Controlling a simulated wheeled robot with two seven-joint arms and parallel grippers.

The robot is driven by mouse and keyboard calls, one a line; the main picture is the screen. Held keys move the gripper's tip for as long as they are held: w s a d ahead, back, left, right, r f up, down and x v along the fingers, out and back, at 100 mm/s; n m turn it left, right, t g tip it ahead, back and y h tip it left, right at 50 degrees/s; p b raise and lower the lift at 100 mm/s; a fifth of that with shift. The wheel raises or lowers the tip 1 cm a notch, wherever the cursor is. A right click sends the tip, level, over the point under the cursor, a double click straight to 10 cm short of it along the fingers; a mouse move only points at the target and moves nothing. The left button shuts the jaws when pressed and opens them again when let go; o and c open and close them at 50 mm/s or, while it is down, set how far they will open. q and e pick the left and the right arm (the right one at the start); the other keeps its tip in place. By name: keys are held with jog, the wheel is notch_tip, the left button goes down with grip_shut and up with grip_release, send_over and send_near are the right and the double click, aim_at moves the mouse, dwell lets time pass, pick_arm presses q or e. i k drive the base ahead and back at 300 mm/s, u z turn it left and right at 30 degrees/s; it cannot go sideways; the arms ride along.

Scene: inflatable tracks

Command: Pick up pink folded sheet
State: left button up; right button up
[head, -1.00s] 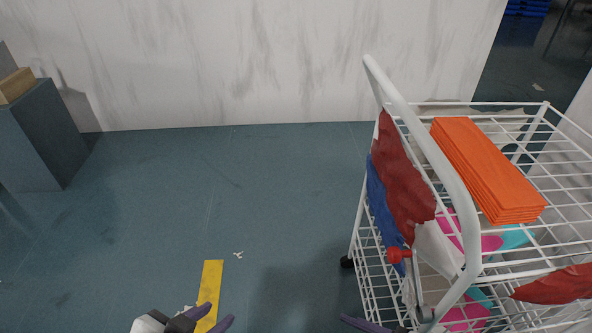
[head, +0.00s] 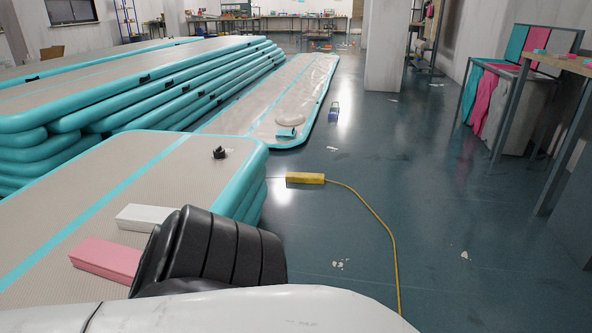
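A flat pink block-like bundle (head: 107,258) lies on the near inflatable track (head: 60,225) at the lower left of the head view. It may be a folded sheet, but I cannot tell for sure. A white bundle of similar shape (head: 146,217) lies just behind it. A black ribbed form partly hides the right ends of both. A second pink sheet (head: 489,98) hangs at the right, beside a teal one (head: 470,90). Neither of my grippers is in view.
A yellow block (head: 305,178) with a yellow cord (head: 388,235) lies on the floor. Stacked inflatable tracks (head: 120,95) fill the left. A table (head: 560,62) stands at right. The middle floor is mostly clear, with small scraps.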

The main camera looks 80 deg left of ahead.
aim_at(117, 263)
jog(key=u, duration=2.75)
jog(key=i, duration=0.8)
jog(key=u, duration=1.8)
